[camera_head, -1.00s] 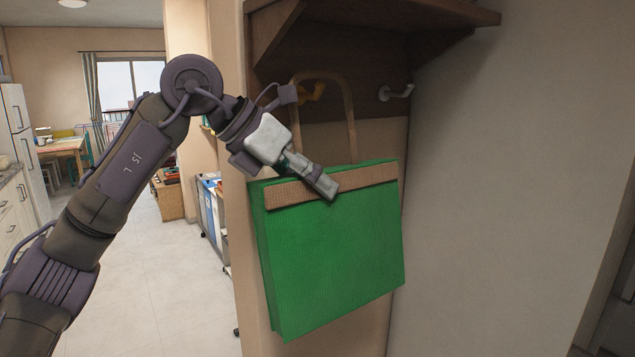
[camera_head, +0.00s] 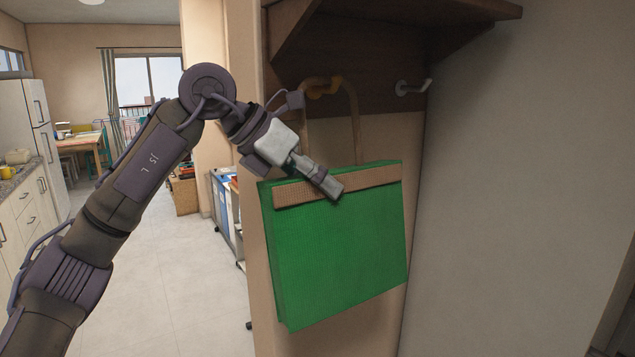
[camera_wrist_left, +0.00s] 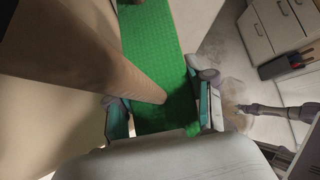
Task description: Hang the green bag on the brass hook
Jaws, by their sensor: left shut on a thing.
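The green bag (camera_head: 340,245) hangs upright in front of the wall, with a tan band along its top edge. Its tan handle loop (camera_head: 355,115) rises to the brass hook (camera_head: 323,88) on the dark wooden board. The loop's top overlaps the hook; I cannot tell whether it is over the hook or only in front of it. My left gripper (camera_head: 328,187) is shut on the bag's top edge at the band. In the left wrist view the green bag (camera_wrist_left: 152,40) lies between the fingers of my left gripper (camera_wrist_left: 165,108). My right gripper is not in view.
A dark shelf (camera_head: 400,15) juts out above both. A plain wall (camera_head: 520,170) bounds the right side. Open tiled floor (camera_head: 165,280) and a kitchen lie to the left.

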